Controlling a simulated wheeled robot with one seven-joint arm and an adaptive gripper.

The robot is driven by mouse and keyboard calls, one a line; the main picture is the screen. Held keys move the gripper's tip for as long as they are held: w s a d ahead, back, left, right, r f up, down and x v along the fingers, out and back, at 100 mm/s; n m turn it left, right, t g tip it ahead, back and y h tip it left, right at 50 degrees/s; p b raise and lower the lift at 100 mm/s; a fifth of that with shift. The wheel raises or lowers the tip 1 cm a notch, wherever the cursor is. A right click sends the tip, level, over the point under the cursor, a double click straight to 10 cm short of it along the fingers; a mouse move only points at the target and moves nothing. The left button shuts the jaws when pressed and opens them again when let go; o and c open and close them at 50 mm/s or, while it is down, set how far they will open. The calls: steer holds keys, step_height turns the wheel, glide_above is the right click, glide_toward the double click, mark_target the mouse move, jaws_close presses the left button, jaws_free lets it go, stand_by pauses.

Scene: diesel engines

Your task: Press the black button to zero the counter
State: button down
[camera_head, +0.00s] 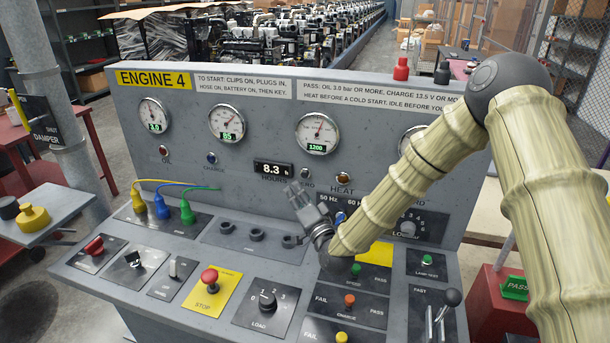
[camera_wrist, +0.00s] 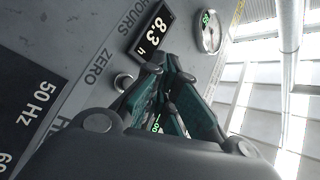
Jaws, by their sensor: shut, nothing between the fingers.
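The hour counter (camera_head: 273,169) reads 8.3 h on the upright panel; it also shows in the wrist view (camera_wrist: 152,29). A small round button (camera_wrist: 123,82) with a pale metal rim sits beside the ZERO label (camera_wrist: 97,68), below the counter. In the head view the button (camera_head: 305,173) is small, just right of the counter. My gripper (camera_head: 292,189) is shut and empty in front of the panel, just below and right of the counter. In the wrist view its fingers (camera_wrist: 166,78) show close beside the button. I cannot see contact with it.
The sloping desk below holds a red stop button (camera_head: 209,278), a load dial (camera_head: 267,301) and several switches. Yellow, blue and green clips (camera_head: 161,206) stand at left. My arm covers the panel's right part, including some of a gauge and the heat controls.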

mark_target(305, 174)
steer(key=w, duration=0.1)
steer(key=w+d+b, duration=0.1)
steer(key=w, duration=0.1)
steer(key=shift+f, duration=0.2)
steer(key=shift+w, duration=0.15)
stand_by(1.3)
steer(key=shift+w+d+b, duration=0.1)
steer(key=shift+w+b, duration=0.2)
steer(key=shift+b, duration=0.1)
